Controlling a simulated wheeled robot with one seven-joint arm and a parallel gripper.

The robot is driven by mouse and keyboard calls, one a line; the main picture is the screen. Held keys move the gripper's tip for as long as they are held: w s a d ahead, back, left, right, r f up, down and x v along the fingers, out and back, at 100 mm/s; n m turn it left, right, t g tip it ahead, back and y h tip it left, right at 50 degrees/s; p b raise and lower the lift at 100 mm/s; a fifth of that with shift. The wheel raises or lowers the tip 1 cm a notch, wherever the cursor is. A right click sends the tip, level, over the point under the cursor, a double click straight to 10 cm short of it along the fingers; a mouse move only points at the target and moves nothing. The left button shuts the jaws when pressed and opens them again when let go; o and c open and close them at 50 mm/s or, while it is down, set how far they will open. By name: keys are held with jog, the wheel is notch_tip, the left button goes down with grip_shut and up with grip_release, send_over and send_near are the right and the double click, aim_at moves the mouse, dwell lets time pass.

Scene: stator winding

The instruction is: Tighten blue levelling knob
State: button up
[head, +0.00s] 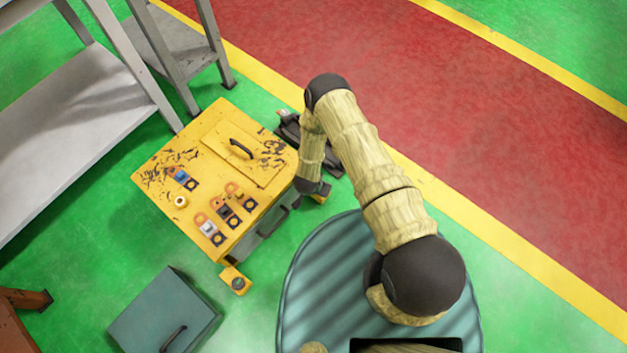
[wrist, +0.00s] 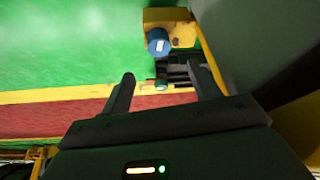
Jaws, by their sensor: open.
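The blue levelling knob (wrist: 158,41) shows in the wrist view, a short cylinder with a pale mark on its face. It is on a yellow corner bracket (wrist: 184,35). My gripper (wrist: 161,70) is open, its two dark fingers apart and nothing between them. The knob lies beyond the fingertips, roughly in line with the gap and not touched. In the head view my gripper is low at the right side of the yellow cabinet (head: 190,222), mostly hidden by my arm. I cannot make out the blue knob there.
Another yellow corner foot (head: 235,280) juts from the cabinet's front. A grey-green box (head: 165,312) stands on the floor in front. Grey shelving (head: 85,110) is at the left. Dark equipment (head: 292,130) lies behind the cabinet. Red walkway (head: 500,130) is clear.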

jog(key=p+v, duration=0.2)
jog(key=v, duration=0.7)
jog(key=shift+w+f, duration=0.1)
jog(key=shift+w, duration=0.1)
